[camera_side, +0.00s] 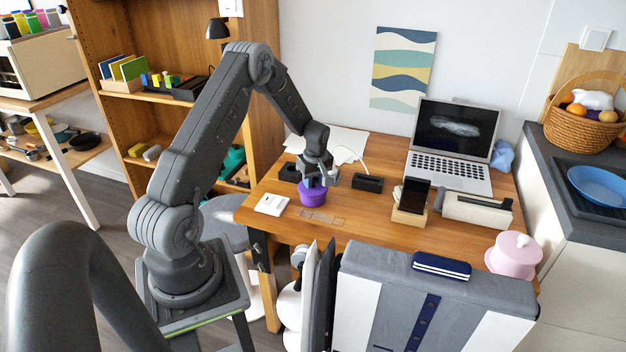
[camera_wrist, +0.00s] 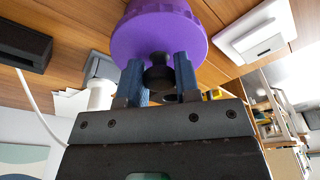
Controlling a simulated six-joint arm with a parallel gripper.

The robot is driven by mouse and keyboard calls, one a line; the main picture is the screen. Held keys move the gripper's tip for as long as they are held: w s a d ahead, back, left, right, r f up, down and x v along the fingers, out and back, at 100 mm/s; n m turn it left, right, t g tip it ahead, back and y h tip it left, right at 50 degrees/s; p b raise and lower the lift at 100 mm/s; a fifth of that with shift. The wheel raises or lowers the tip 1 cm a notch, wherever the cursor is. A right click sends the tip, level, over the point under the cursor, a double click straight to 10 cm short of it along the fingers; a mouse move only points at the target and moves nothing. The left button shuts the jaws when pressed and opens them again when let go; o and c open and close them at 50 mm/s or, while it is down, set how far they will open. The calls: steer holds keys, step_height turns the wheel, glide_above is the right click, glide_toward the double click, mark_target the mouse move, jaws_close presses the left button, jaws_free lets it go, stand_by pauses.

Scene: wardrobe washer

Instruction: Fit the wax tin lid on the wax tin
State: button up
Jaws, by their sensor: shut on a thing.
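The purple wax tin lid (camera_wrist: 160,32) shows in the wrist view as a round disc with a ribbed edge and a black knob (camera_wrist: 156,58). My gripper (camera_wrist: 158,72) has its blue fingertips on either side of the knob and is shut on it. In the side view, my gripper (camera_side: 314,182) points down onto the round purple piece (camera_side: 313,195), low over the wooden desk. The purple piece looks roughly level. I cannot tell the wax tin apart from the lid, or whether the lid is seated on it.
A white square box (camera_side: 271,204) lies left of the purple piece; a black holder (camera_side: 368,183) stands to its right. A phone stand (camera_side: 410,202) and laptop (camera_side: 452,145) are farther right. A pink lidded pot (camera_side: 514,256) stands near the front right.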

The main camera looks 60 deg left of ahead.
steer(key=shift+f, duration=0.65)
stand_by(0.7)
steer(key=o, duration=1.3)
steer(key=shift+r, duration=0.1)
steer(key=shift+r, duration=4.9)
